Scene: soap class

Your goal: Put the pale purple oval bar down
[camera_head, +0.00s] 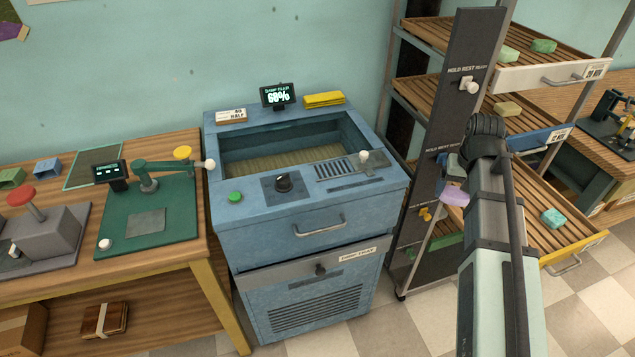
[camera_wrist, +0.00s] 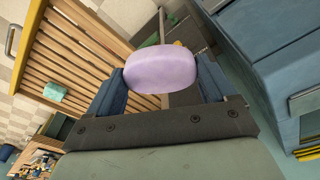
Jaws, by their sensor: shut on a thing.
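The pale purple oval bar (camera_wrist: 160,70) is between the two blue fingers of my gripper (camera_wrist: 162,84) in the wrist view, held at the fingertips. The bar also shows in the head view (camera_head: 455,195), partly hidden by my arm. My gripper is shut on it, beside the dark upright panel of the rack. In the wrist view a slatted wooden shelf (camera_wrist: 75,45) lies beyond and to the left of the bar, with a gap between them that I cannot measure.
The rack has several slatted shelves; the lowest, pulled-out one (camera_head: 535,232) carries a teal bar (camera_head: 552,217). Green bars lie on the upper shelves. A blue cabinet (camera_head: 300,235) with an open well stands left of the rack. A wooden bench (camera_head: 185,295) with presses is further left.

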